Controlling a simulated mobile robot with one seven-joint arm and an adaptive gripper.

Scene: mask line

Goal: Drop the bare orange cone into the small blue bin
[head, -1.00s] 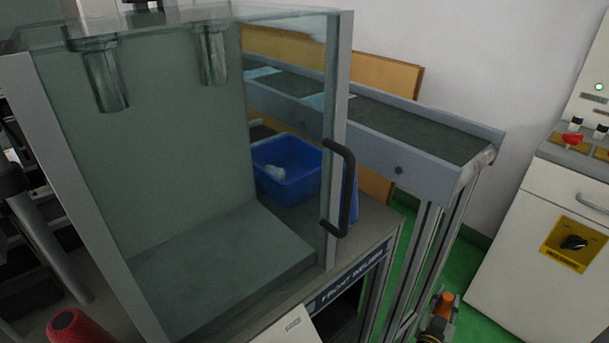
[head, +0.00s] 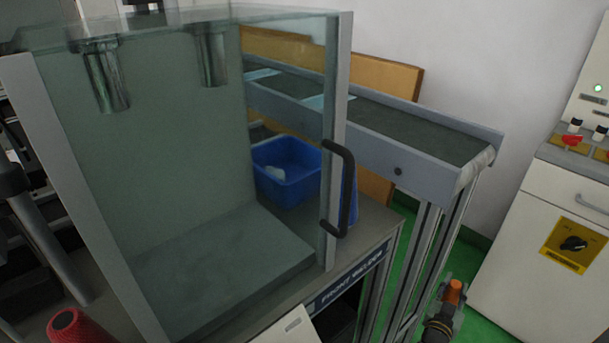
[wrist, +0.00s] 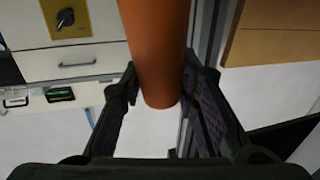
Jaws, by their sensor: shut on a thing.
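The bare orange cone (wrist: 158,55) is held between the fingers of my gripper (wrist: 160,88) in the wrist view, its rounded end toward the camera. In the head view the orange cone (head: 454,291) shows small at the lower right, above my gripper (head: 447,309), to the right of the bench and conveyor. The small blue bin (head: 306,187) stands on the bench top behind the glass enclosure, seen partly through its glass. Something pale lies inside it. My gripper is well apart from the bin.
The glass enclosure with its black handle (head: 347,190) stands at the bench's left. A conveyor (head: 400,160) runs behind the bench at the right. A white cabinet (head: 525,225) stands at the far right. Green floor (head: 487,328) shows between.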

